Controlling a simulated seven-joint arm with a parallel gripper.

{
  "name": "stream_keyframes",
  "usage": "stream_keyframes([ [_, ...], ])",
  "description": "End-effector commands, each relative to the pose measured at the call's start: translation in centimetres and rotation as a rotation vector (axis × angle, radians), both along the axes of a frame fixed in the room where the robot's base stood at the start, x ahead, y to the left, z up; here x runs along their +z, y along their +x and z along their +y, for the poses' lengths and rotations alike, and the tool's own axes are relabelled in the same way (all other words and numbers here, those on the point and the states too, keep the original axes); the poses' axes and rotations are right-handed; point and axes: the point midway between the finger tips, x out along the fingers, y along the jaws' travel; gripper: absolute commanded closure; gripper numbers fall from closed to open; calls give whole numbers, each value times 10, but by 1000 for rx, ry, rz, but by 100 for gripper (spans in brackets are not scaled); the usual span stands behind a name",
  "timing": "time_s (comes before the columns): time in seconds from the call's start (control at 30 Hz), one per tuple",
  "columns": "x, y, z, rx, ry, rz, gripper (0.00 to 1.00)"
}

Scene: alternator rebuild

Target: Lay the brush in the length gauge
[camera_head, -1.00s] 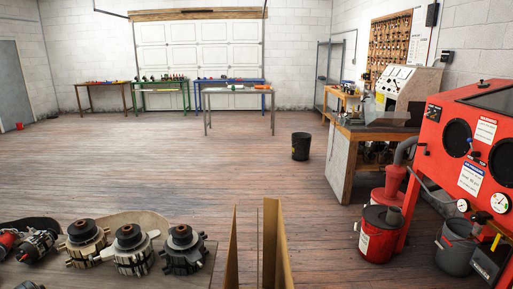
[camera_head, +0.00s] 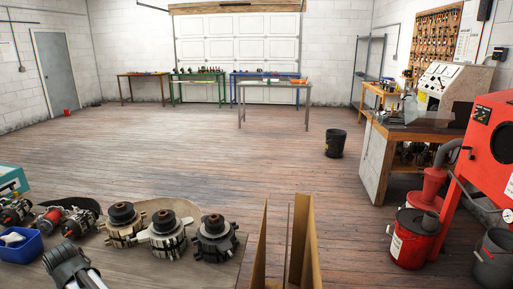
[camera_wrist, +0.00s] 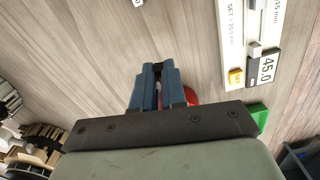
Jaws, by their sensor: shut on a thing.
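In the wrist view my gripper (camera_wrist: 157,72) has its two blue fingers nearly together, shut on a small dark piece, the brush (camera_wrist: 158,66), of which only a little shows at the tips. The length gauge (camera_wrist: 233,38) lies on the wood-grain surface to the right of the fingers, a white strip printed "SET = 20.5 mm". It has a dark block reading 45.0 (camera_wrist: 264,68) and an orange piece at its lower end. The brush is apart from the gauge. In the head view I cannot make out the brush or the gauge.
A red object (camera_wrist: 192,96) shows behind the fingers and a green block (camera_wrist: 260,116) beside my wrist. Metal parts (camera_wrist: 35,145) lie at the left. In the head view several alternator parts (camera_head: 168,235) and a blue bin (camera_head: 22,247) stand on the bench.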

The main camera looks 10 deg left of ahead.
Motion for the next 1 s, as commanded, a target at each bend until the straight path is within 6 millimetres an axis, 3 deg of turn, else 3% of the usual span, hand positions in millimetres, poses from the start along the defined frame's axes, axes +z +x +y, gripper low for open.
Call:
stream_keyframes([
  [0.27, 0, -6, 3, 8, 0, 0, 100],
  [0.5, 12, -57, 22, 80, 16, -7, 100],
  [0.73, 31, -114, 22, 152, 33, -13, 100],
  [0.8, 35, -123, 16, 164, 32, -13, 100],
  [1.0, 34, -125, 4, 173, 2, 0, 100],
])
